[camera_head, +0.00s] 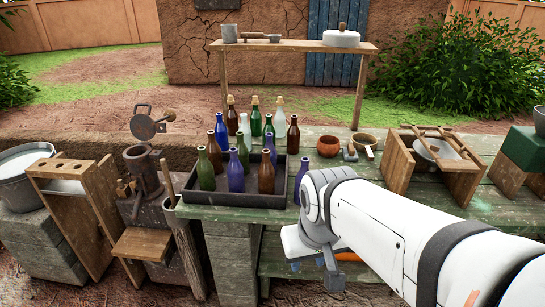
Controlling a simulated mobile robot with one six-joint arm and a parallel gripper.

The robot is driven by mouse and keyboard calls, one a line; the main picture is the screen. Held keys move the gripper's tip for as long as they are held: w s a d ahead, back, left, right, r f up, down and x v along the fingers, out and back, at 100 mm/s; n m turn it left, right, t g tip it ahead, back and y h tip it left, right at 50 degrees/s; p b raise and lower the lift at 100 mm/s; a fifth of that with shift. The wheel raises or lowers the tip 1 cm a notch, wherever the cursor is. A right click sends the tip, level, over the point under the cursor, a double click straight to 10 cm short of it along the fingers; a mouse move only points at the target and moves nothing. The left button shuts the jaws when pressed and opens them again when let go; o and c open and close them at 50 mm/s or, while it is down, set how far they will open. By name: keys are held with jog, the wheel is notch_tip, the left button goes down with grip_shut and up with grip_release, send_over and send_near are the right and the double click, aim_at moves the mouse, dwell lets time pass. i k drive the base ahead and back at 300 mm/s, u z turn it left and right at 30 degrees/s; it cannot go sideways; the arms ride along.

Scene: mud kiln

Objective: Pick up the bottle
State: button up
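Several glass bottles stand upright in and behind a dark tray (250,200) on the green plank table. At the tray's front are a green bottle (206,172), a purple bottle (236,174) and a brown bottle (266,176). A dark blue bottle (301,180) stands outside the tray's right side, just left of my arm in the picture. The pictures do not show which bottle is meant. My gripper (312,264) is low, in front of the table edge and below the blue bottle. Its fingers are not clearly visible, and I see no bottle at it.
A terracotta bowl (328,146), a small pan (364,142) and a wooden stand (432,162) are on the table to the right. A press (144,170) and a wooden rack (75,200) stand left. A raised shelf (290,46) spans behind.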

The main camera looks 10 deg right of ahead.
aim_at(305, 161)
jog(key=u, duration=0.05)
jog(key=i, duration=0.9)
jog(key=z, duration=0.05)
